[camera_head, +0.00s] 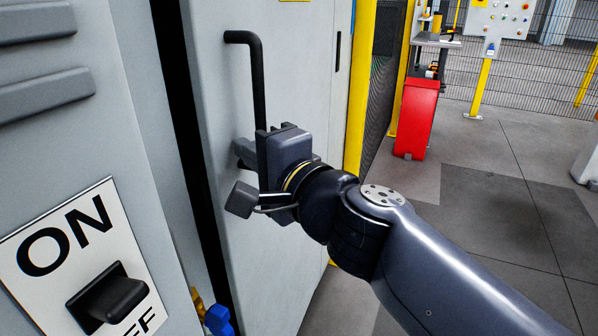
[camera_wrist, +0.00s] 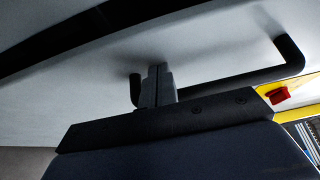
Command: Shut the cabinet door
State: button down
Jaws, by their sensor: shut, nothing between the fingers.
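The cabinet door (camera_head: 225,190) is a pale grey upright panel with a black bar handle (camera_head: 258,80). A dark gap runs down its left edge, between it and the cabinet front, so the door stands slightly open. My gripper (camera_head: 243,152) is at the lower part of the handle, with its fingers pointing at the door face. In the wrist view its fingers (camera_wrist: 157,72) are together and empty, beside one end of the handle (camera_wrist: 240,76). The tips are at or very near the door surface (camera_wrist: 210,45); contact cannot be told. My wrist hides the handle's lower end in the head view.
The cabinet front at left carries an ON/OFF switch (camera_head: 108,296) and grey ribs. Blue and yellow parts sit low by the gap. A yellow post (camera_head: 365,90) stands right of the door. A red box (camera_head: 416,118) and mesh fence are farther back; grey floor is open at right.

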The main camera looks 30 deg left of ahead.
jog(key=a, duration=0.2)
jog(key=shift+s+a, duration=0.4)
jog(key=shift+d+r, duration=0.1)
jog(key=shift+d, duration=0.35)
jog(key=v, duration=1)
jog(key=shift+p, duration=0.4)
jog(key=b+x, duration=0.1)
jog(key=x, duration=0.9)
jog(key=shift+a, duration=0.3)
jog(key=shift+w, duration=0.1)
